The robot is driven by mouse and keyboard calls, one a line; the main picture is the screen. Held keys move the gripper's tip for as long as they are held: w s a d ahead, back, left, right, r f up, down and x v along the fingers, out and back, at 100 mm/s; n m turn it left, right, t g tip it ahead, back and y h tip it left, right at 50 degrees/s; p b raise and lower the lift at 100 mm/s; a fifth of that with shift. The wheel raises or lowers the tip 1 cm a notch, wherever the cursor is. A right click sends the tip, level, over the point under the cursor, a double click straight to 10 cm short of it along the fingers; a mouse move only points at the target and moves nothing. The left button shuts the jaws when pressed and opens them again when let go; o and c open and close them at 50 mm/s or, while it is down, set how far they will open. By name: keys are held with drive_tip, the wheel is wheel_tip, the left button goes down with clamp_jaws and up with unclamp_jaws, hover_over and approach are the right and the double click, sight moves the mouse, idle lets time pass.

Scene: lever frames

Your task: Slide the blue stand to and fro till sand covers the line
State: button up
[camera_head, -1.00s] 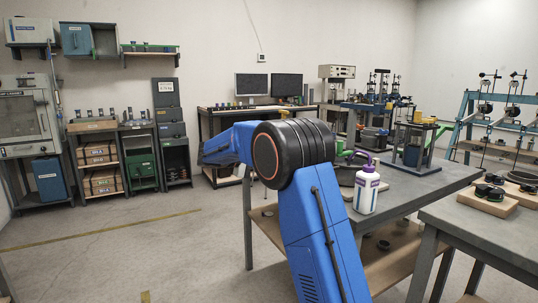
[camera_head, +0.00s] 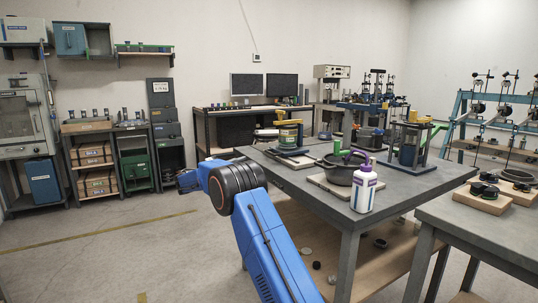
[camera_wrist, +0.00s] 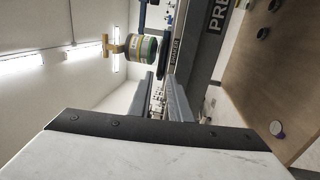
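A dark stand with a blue body and a yellow top (camera_head: 412,140) stands upright on the grey workbench (camera_head: 325,208), right of centre in the head view; I cannot tell surely that it is the task's blue stand. A green and tan jar with a yellow top (camera_head: 289,133) stands near the bench's far-left edge. It also shows sideways in the wrist view (camera_wrist: 143,47). I cannot make out the sand or the line. My gripper (camera_wrist: 160,76) has its two grey fingers apart with nothing between them, below the jar in the wrist picture.
A dark pan (camera_head: 343,170) and a white bottle with a purple cap (camera_head: 363,190) stand towards the bench's front. A second bench (camera_head: 485,228) is at the right. The bench has a lower wooden shelf with small items. The floor at left is clear.

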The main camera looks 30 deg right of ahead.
drive_tip(key=d+r, duration=0.1)
drive_tip(key=d, duration=0.4)
drive_tip(key=d+r, duration=0.1)
drive_tip(key=d, duration=0.9)
drive_tip(key=shift+w+d+r, duration=0.25)
drive_tip(key=shift+w+r, duration=0.05)
drive_tip(key=shift+r, duration=0.1)
clamp_jaws()
